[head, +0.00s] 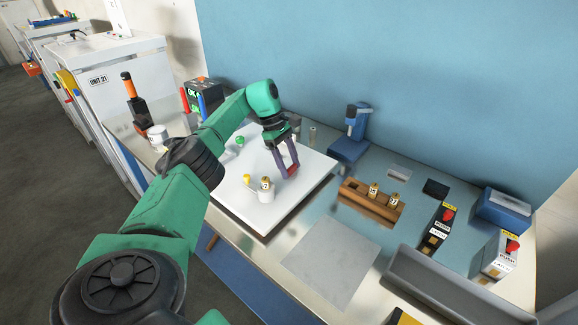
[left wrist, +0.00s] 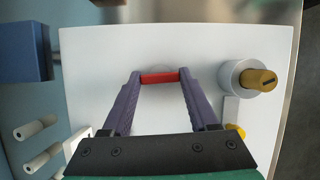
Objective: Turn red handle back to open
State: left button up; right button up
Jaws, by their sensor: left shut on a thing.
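A red handle (head: 292,172) sits on the white board (head: 225,192). My left gripper (head: 288,168) has its purple fingers around the handle and is shut on it. In the left wrist view the red handle (left wrist: 160,77) spans crosswise between the two fingertips, with a pale round base partly visible behind it. The turning angle of the handle is hard to tell. My right gripper is not in view.
Beside the handle stands a white cup (head: 266,195) with a gold cylinder, next to a yellow knob (head: 246,178). A green knob (head: 239,141) is farther back. To the right are a wooden rack (head: 370,203), a blue device (head: 349,145) and a bare grey mat (head: 330,262).

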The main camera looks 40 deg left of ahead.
pick_arm(q)
jog(key=shift+w+r+m, duration=0.1)
jog(key=shift+m, duration=0.5)
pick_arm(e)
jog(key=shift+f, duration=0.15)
pick_arm(q)
jog(key=o, duration=1.4)
